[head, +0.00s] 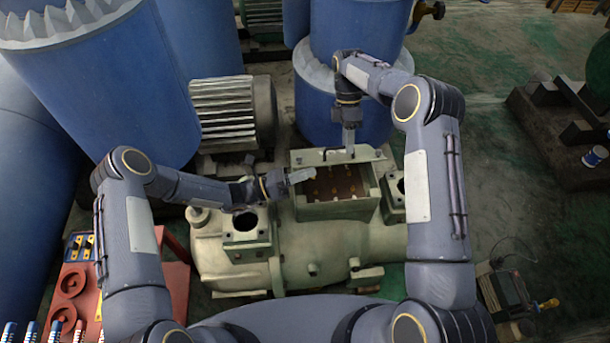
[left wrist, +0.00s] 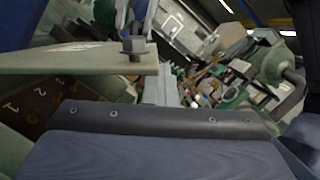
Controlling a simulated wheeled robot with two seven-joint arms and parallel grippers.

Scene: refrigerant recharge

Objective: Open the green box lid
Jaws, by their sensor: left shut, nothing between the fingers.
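The green box (head: 338,208) sits on top of the pale green compressor. Its front is open to view, with a dark interior holding several orange and white terminals. Its lid (head: 368,154) is raised at the back edge of the box; its exact angle is hard to tell. In the left wrist view a pale green plate with a bolt, probably the lid (left wrist: 75,60), stands over the numbered dark interior (left wrist: 45,98). My left gripper (head: 302,175) is shut and empty at the box's left side. My right gripper (head: 349,142) points down at the lid; its finger gap is unclear.
The compressor body (head: 350,245) has flanged ports on both sides of the box. A ribbed motor (head: 236,115) and blue tanks (head: 345,40) stand behind. A red tray (head: 82,268) with tools is at the left. A gauge device (head: 508,290) lies on the floor at the right.

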